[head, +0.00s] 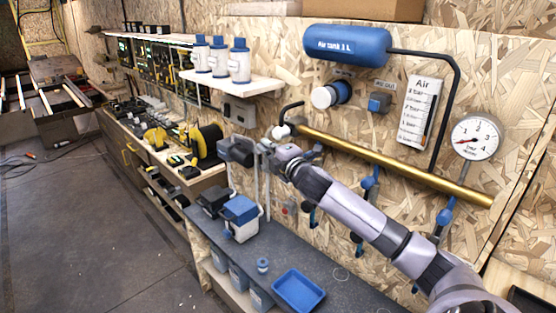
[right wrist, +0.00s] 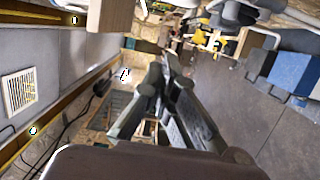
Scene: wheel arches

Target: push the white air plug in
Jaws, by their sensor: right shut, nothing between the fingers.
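A white rounded piece (head: 281,131), which looks like the white air plug, sits at the left end of the brass air pipe (head: 400,168), beside a bent black hose (head: 292,107). How deep it is seated cannot be told. My right gripper (head: 226,148) is shut and empty, to the left of and a little below the white piece in the head view, apart from it in the picture. Its dark fingers also show in the right wrist view (right wrist: 166,82); I cannot make out the plug there. My left gripper is not in view.
A shelf (head: 262,86) with white bottles is above my right gripper. Below are a grey bench (head: 340,291), a blue-lidded box (head: 241,218) and a blue tray (head: 298,291). Blue valves (head: 369,184) hang under the pipe. A gauge (head: 476,138) is at right.

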